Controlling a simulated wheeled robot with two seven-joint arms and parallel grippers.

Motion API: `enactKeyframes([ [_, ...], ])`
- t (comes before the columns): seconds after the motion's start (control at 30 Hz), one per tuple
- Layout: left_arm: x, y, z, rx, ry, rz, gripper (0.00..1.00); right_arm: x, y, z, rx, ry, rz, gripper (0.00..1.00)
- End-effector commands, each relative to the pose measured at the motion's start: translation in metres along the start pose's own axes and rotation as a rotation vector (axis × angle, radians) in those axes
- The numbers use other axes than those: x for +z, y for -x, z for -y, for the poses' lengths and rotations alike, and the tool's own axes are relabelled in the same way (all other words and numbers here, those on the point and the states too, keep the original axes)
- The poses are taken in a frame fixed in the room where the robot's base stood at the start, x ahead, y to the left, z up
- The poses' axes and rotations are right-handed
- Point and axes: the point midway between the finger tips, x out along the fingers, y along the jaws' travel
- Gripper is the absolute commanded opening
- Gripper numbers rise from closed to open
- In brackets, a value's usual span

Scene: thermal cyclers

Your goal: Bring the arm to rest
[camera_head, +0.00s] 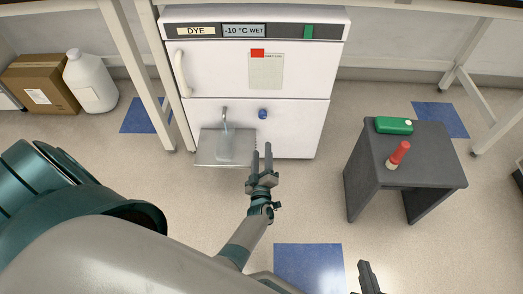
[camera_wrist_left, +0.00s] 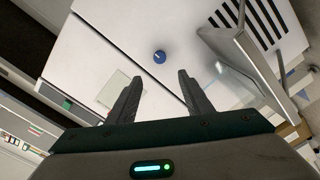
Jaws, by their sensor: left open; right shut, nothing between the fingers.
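My left gripper (camera_head: 262,160) is in the middle of the head view, in front of the lower part of a white cabinet (camera_head: 262,72). Its two fingers are apart with nothing between them. In the left wrist view the open fingers (camera_wrist_left: 158,95) point toward the cabinet's white front (camera_wrist_left: 130,35) and its blue knob (camera_wrist_left: 159,57). My right gripper (camera_head: 368,278) shows only in part at the bottom edge of the head view. Its fingers are together, with nothing seen in them.
The cabinet has a tap (camera_head: 225,117) over a drip tray (camera_head: 214,160), left of my left gripper. A dark stool (camera_head: 368,170) at the right bears a green box (camera_head: 394,125) and a red-capped bottle (camera_head: 399,154). A white jug (camera_head: 91,82) and cardboard box (camera_head: 38,82) stand at the left.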

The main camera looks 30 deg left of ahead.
Motion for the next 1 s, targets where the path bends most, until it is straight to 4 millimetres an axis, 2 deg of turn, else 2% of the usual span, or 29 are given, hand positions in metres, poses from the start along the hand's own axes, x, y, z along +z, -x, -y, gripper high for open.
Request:
enactKeyframes([
  [0.43, 0.000, 0.001, -0.003, 0.011, -0.010, 0.014, 0.46, 0.000, 0.000, 0.001, -0.003, 0.002, 0.000, 0.00],
  [0.57, 0.000, 0.006, -0.012, 0.048, -0.045, 0.066, 0.46, 0.000, 0.000, 0.001, -0.002, 0.002, 0.000, 0.00],
  [0.67, 0.002, 0.015, -0.025, 0.098, -0.099, 0.137, 0.46, 0.000, 0.000, 0.000, -0.002, 0.003, 0.000, 0.00],
  [0.77, 0.005, 0.032, -0.043, 0.161, -0.175, 0.233, 0.46, 0.000, 0.000, 0.000, -0.002, 0.003, 0.000, 0.00],
  [0.87, 0.010, 0.059, -0.064, 0.230, -0.269, 0.346, 0.46, 0.000, 0.000, 0.000, -0.001, 0.003, 0.000, 0.00],
  [1.0, 0.014, 0.107, -0.089, 0.320, -0.414, 0.502, 0.46, 0.000, 0.000, 0.000, -0.001, 0.003, 0.000, 0.00],
])
